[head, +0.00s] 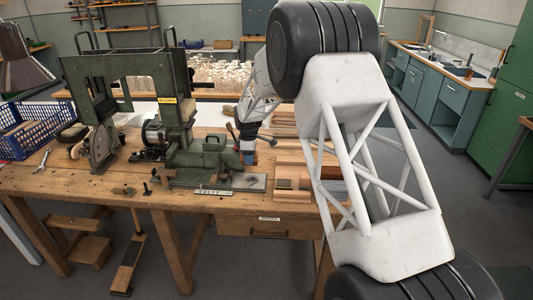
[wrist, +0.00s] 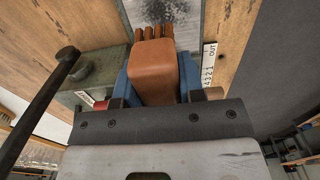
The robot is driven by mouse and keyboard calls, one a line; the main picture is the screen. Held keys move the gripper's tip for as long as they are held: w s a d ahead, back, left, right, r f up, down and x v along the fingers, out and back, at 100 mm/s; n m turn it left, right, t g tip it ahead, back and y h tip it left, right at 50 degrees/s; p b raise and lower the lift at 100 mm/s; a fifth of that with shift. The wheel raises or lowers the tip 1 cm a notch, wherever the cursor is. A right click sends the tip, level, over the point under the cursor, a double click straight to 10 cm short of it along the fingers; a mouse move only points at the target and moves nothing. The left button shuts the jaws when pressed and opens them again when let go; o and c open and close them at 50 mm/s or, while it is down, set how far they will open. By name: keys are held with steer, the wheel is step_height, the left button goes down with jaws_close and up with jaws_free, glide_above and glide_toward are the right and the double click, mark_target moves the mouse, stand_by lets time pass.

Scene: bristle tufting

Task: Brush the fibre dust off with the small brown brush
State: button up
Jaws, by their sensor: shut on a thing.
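My gripper (wrist: 155,80) has blue fingers shut on the small brown brush (wrist: 153,70). The brush's brown block sits between the fingers, with its tufts (wrist: 155,32) at the far end. Beyond the tufts, dark fibre dust (wrist: 182,12) lies on a grey metal plate (wrist: 215,15). In the head view my gripper (head: 249,157) is low beside the green machine, over the plate (head: 248,182) on the bench. The dust is too small to make out there. I cannot tell whether the tufts touch the plate.
The green tufting machine (head: 185,100) stands just left of my gripper. Wooden blocks (head: 292,180) lie close on the right. A numbered scale (wrist: 208,65) is beside the plate. A blue crate (head: 30,128) is at the bench's far left.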

mark_target(242, 161)
steer(key=shift+s+a+f, duration=0.1)
steer(key=shift+s+a, duration=0.35)
steer(key=shift+a, duration=0.25)
steer(key=shift+s+a+f, duration=0.1)
steer(key=shift+s+a, duration=0.3)
steer(key=shift+a, duration=0.3)
